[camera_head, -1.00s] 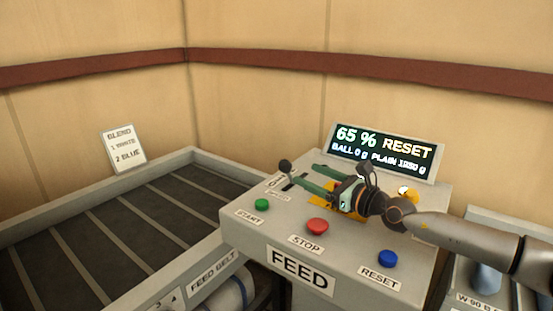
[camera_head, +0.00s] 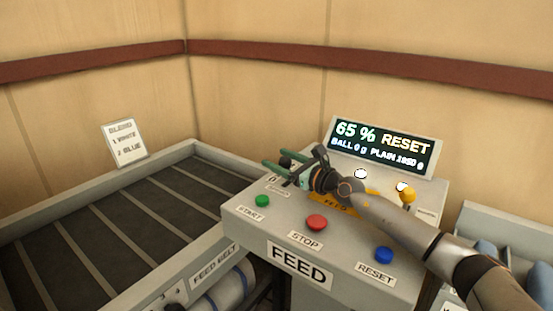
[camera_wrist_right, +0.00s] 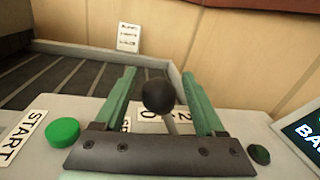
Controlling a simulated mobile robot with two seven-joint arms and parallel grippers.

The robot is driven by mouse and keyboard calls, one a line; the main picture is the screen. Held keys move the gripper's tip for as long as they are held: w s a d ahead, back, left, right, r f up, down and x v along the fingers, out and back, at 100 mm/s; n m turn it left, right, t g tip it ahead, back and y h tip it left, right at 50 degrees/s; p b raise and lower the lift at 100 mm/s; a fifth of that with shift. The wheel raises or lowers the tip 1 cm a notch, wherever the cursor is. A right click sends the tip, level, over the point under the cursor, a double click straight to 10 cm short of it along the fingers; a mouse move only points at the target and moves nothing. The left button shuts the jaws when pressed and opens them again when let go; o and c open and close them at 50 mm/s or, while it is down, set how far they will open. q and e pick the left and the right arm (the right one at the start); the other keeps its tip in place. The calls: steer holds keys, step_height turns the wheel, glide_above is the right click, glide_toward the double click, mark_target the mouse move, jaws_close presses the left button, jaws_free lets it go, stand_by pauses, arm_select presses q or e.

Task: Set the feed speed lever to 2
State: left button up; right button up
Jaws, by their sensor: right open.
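The feed speed lever shows in the right wrist view as a round black knob (camera_wrist_right: 158,96) on a thin grey stem. It stands between the two green fingers of my right gripper (camera_wrist_right: 162,95), with a gap on either side. In the head view my right gripper (camera_head: 280,168) is open at the back left of the feed panel (camera_head: 240,212), and it largely hides the lever. Part of the scale label, with a 0 and a 2, shows behind the stem; the lever's exact setting cannot be read. My left gripper is not in view.
The panel carries a green START button (camera_head: 261,201), red STOP button (camera_head: 316,222) and blue RESET button (camera_head: 383,255). A display (camera_head: 385,147) reads 65 % RESET. A yellow knob (camera_head: 408,195) stands at the right. A feed belt (camera_head: 120,228) lies left.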

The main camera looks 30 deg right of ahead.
steer(key=shift+w+a, duration=0.15)
steer(key=shift+w, duration=0.45)
steer(key=shift+c, duration=0.3)
jaws_close()
stand_by(0.9)
